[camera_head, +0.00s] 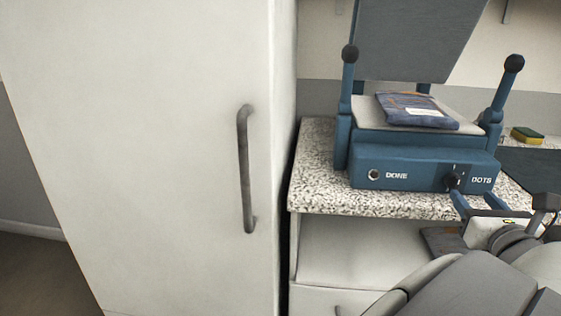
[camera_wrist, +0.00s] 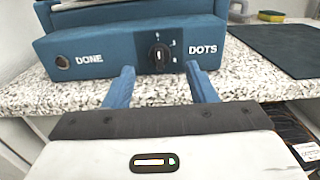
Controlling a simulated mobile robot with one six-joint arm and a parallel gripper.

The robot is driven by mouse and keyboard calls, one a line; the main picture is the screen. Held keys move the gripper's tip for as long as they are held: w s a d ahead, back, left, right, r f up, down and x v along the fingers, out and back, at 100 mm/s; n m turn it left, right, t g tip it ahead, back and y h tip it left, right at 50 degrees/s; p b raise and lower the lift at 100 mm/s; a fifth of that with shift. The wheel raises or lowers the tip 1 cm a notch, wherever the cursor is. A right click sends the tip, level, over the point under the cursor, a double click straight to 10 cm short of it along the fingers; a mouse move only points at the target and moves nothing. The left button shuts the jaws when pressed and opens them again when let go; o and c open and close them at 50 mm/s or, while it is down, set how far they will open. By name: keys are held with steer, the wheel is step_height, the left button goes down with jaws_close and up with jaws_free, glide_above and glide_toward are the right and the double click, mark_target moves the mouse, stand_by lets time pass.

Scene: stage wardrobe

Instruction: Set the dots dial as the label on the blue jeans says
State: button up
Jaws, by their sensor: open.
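The blue press (camera_head: 400,160) stands on the speckled counter with its upper plate raised. Its front carries a DONE button (camera_head: 374,175) and a black dots dial (camera_head: 453,180). In the wrist view the dots dial (camera_wrist: 159,56) has a light pointer mark that looks about upright, with small dot marks around its upper right. The folded blue jeans (camera_head: 400,108) lie on the press bed with a white label (camera_head: 422,112), too small to read here. My gripper (camera_wrist: 160,75) is open, its blue fingers in front of and below the dial, one on each side, with nothing between them.
A tall white cabinet (camera_head: 150,130) with a grey handle (camera_head: 246,170) fills the left. A green and yellow sponge (camera_head: 526,134) and a dark mat (camera_wrist: 275,55) are at the right. The speckled counter (camera_head: 320,180) is bare left of the press.

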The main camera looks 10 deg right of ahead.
mark_target(459, 181)
steer(key=x, duration=0.7)
steer(key=shift+w+b, duration=0.15)
steer(key=shift+b, duration=0.25)
steer(key=shift+c, duration=0.5)
